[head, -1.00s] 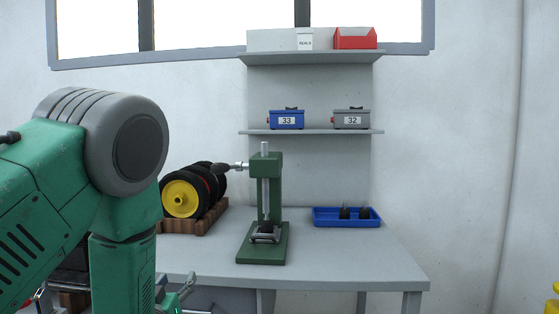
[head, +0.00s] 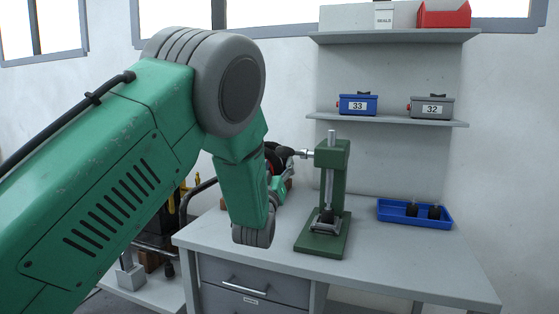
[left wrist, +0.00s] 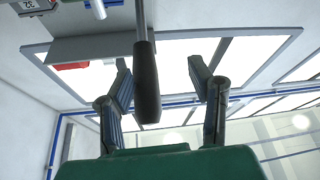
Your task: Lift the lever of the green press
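The green press (head: 335,190) stands on the grey bench, right of my left arm in the head view. Its lever (head: 303,153) points left from the top of the column, and the dark handle (head: 283,151) is at its outer end. My left gripper (head: 286,176) is below the handle, largely hidden behind my forearm. In the left wrist view the black handle (left wrist: 147,85) hangs between the two spread fingers of my left gripper (left wrist: 160,72), closer to the left finger. I see no grip on it. My right gripper is in neither view.
A blue tray (head: 391,217) with small dark parts lies right of the press on the bench (head: 400,265). Blue box 33 (head: 358,104) and grey box 32 (head: 432,106) sit on a shelf (head: 390,120). Dark wheels are mostly hidden behind my arm.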

